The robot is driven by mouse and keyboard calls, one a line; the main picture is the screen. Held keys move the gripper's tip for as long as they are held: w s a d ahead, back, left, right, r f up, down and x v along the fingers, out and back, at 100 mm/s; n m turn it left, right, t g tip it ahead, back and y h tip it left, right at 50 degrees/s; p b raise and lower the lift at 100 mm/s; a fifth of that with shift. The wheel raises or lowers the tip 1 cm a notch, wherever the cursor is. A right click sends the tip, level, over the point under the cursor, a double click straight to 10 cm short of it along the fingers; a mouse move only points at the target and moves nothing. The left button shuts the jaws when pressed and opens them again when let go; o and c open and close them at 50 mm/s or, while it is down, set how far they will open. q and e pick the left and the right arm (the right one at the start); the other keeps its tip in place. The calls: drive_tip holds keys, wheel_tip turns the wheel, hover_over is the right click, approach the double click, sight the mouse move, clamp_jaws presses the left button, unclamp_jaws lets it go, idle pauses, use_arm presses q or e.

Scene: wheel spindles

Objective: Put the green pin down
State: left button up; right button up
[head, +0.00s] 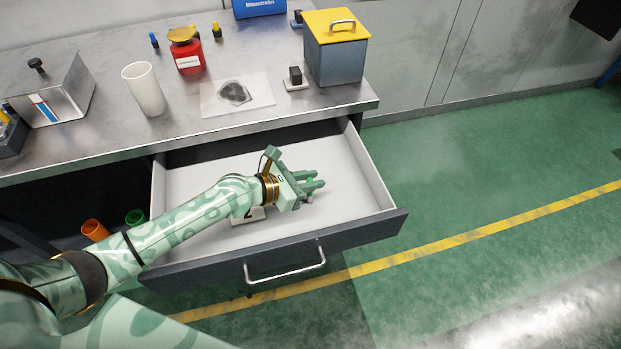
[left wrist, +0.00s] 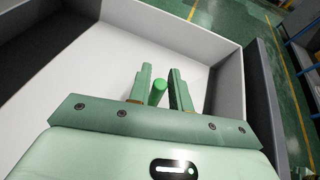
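The green pin (left wrist: 157,92) is between the two fingers of my left gripper (left wrist: 162,88), with a finger against each side. In the head view my left gripper (head: 312,188) is inside the open drawer (head: 375,185), over its right half. Only a small green part of the pin (head: 309,180) shows there between the fingers. The gripper looks shut on the pin. The pin's lower end is hidden, so I cannot tell whether it touches the drawer floor. My right gripper is not in view.
A label with a 2 (head: 249,216) lies in the drawer, partly under my arm. The drawer floor around the gripper is mostly clear. On the worktop stand a white cup (head: 145,90), a red jar (head: 187,56) and a grey box with a yellow lid (head: 336,58).

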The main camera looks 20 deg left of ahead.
use_arm(q)
drive_tip(key=shift+o, duration=0.8)
drive_tip(key=shift+r, duration=0.1)
drive_tip(key=shift+s+a+r, duration=0.1)
drive_tip(key=shift+r, duration=0.1)
drive_tip(key=p+v, duration=0.2)
drive_tip(key=v, duration=0.9)
drive_tip(key=shift+s+a+p, duration=0.2)
drive_tip(key=shift+s+p, duration=0.05)
drive_tip(key=shift+p, duration=0.05)
drive_tip(key=shift+a+r, duration=0.1)
